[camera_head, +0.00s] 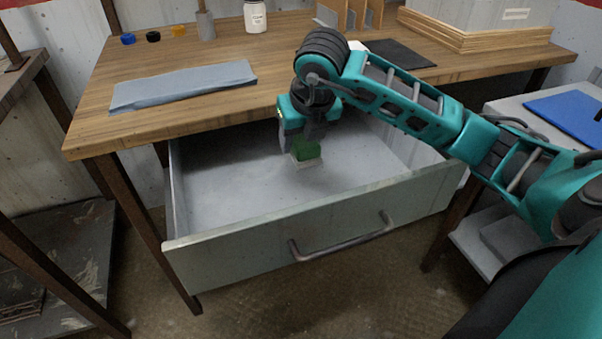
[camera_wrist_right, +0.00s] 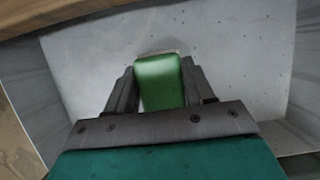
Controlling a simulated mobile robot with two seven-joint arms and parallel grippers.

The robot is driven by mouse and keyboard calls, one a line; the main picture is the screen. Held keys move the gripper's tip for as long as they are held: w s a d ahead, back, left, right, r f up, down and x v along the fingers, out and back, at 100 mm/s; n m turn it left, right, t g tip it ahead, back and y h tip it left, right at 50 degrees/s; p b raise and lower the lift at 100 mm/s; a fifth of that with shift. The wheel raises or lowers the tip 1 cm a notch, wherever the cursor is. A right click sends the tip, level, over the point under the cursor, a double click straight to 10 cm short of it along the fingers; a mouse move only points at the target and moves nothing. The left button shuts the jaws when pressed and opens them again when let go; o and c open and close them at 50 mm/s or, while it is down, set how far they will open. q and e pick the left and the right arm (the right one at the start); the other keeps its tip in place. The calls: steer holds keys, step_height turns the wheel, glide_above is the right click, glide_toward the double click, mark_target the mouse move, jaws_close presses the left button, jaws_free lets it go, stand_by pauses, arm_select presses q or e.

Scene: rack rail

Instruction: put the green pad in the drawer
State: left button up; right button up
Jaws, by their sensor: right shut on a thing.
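The green pad (camera_head: 306,150) has a pale underside and is held between the fingers of my right gripper (camera_head: 304,144). The pad (camera_wrist_right: 160,82) also shows in the right wrist view, with the gripper fingers (camera_wrist_right: 160,90) on both sides of it. The drawer (camera_head: 240,248) is pulled open below the table top, and its grey floor is otherwise bare. My right gripper points down inside the drawer's outline. I cannot tell whether the pad touches the drawer floor. My left gripper is not in view.
The wooden table top (camera_head: 180,122) overhangs the back of the drawer. On it are a folded grey cloth (camera_head: 183,86), a white jar (camera_head: 255,16), a dark mat (camera_head: 398,53) and a wooden divider rack (camera_head: 352,14). A side table with a blue item (camera_head: 568,112) stands at right.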

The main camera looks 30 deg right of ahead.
mark_target(299, 177)
step_height(299, 177, down, 3)
steer(key=shift+f+b, duration=0.35)
steer(key=shift+f, duration=0.15)
step_height(299, 177, down, 4)
steer(key=shift+r+b, duration=0.25)
steer(key=shift+b, duration=0.2)
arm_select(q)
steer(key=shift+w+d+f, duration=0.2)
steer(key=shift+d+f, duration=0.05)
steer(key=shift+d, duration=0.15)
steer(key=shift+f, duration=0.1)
arm_select(e)
steer(key=shift+f, duration=0.15)
steer(key=o, duration=0.6)
steer(key=shift+f, duration=0.1)
steer(key=o, duration=0.4)
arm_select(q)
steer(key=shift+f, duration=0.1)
